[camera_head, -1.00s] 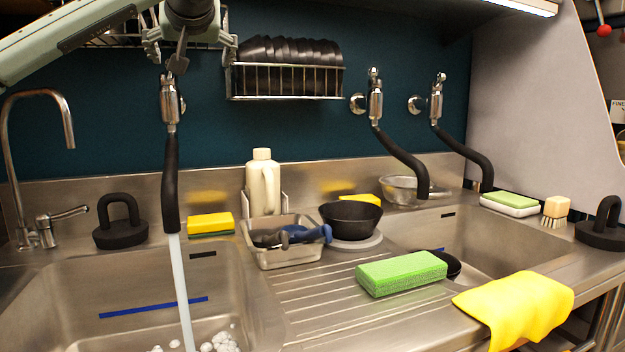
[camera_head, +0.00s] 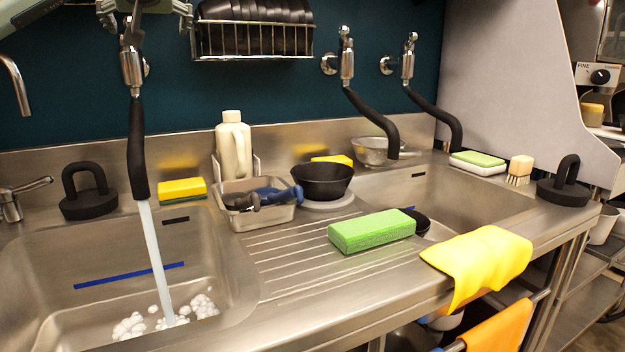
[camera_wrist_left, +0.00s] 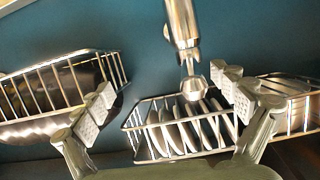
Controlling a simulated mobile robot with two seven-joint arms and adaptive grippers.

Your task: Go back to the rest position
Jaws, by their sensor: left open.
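My left gripper (camera_head: 147,14) shows at the top left of the head view, partly cut off by the upper edge, beside the black-sleeved tap. In the left wrist view my left gripper (camera_wrist_left: 166,102) has its two grey padded fingers wide apart with nothing held between them. A metal tap (camera_wrist_left: 182,30) and a wire rack of white plates (camera_wrist_left: 150,145) show beyond the fingers. My right gripper is in neither view.
Water runs from the black-sleeved tap (camera_head: 137,150) into the foamy left sink (camera_head: 215,270). A bowl rack (camera_head: 250,55) hangs on the wall. The drainboard holds a green sponge (camera_head: 372,231), black pan (camera_head: 321,180) and utensil tray (camera_head: 262,216). A yellow cloth (camera_head: 478,258) drapes over the front edge.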

